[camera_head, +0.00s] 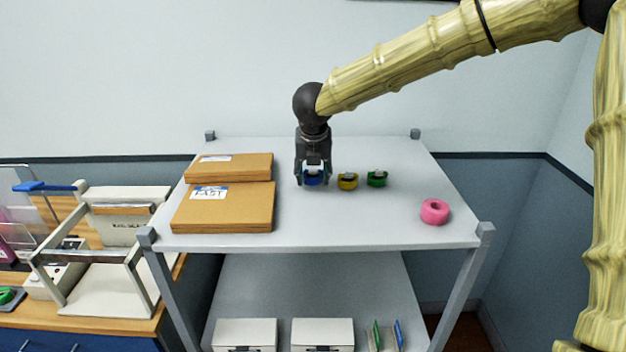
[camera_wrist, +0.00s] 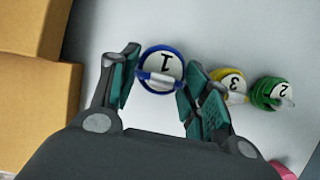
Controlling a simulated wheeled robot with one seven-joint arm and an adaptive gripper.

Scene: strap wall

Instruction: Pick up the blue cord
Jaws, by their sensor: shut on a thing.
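The blue cord (camera_head: 313,181) is a small round coil on the grey shelf top, right of the cardboard boxes. In the wrist view the blue cord (camera_wrist: 163,62) shows a white face marked 1 and a pale band across it. My gripper (camera_head: 312,176) points down at it, and in the wrist view my gripper (camera_wrist: 159,75) has one finger on each side of the coil, shut on it. Whether the coil touches the shelf or is slightly raised, I cannot tell.
Close to the right are a yellow coil (camera_head: 347,181) marked 3 and a green coil (camera_head: 377,178) marked 2. A pink ring (camera_head: 434,211) lies further right. Flat cardboard boxes (camera_head: 224,207) lie left. The shelf top (camera_head: 350,220) is clear in front.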

